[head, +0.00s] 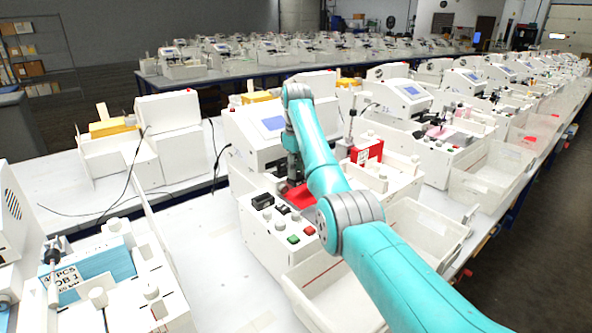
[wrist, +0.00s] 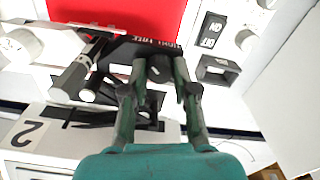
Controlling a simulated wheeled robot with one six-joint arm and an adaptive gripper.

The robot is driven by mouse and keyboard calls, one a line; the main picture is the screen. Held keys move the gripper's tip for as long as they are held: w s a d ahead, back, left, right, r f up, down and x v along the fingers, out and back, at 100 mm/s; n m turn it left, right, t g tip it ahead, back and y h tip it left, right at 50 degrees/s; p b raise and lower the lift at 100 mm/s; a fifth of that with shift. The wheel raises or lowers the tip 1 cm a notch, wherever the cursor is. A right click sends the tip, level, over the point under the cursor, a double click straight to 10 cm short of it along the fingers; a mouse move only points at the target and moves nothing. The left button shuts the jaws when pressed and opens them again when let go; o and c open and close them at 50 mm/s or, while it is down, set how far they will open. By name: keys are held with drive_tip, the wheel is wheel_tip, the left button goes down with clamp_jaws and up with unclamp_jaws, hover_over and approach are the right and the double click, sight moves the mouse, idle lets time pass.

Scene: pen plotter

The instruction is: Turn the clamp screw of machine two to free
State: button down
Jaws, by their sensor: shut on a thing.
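Machine two (head: 258,240) is the white machine under my arm in the head view. Its "2" plate (wrist: 30,132) shows at the lower left of the wrist view. In the wrist view my gripper (wrist: 160,72) is shut on the dark clamp screw (wrist: 160,68), with one finger on each side of its head. A black label strip (wrist: 160,43) with white lettering, partly covered, lies just beyond the screw; "FREE" can be made out. A black pen-holder assembly (wrist: 95,85) is left of the fingers. In the head view my arm hides most of the gripper and the screw.
A red sheet (wrist: 120,12) lies beyond the label. A black ON/OFF switch (wrist: 211,30) and a black socket-like part (wrist: 217,70) are to the right. Green and red buttons (head: 300,235) sit on the panel front. Neighbouring machines and white bins (head: 425,230) stand close by.

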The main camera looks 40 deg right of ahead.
drive_tip(key=c, duration=0.9)
unclamp_jaws()
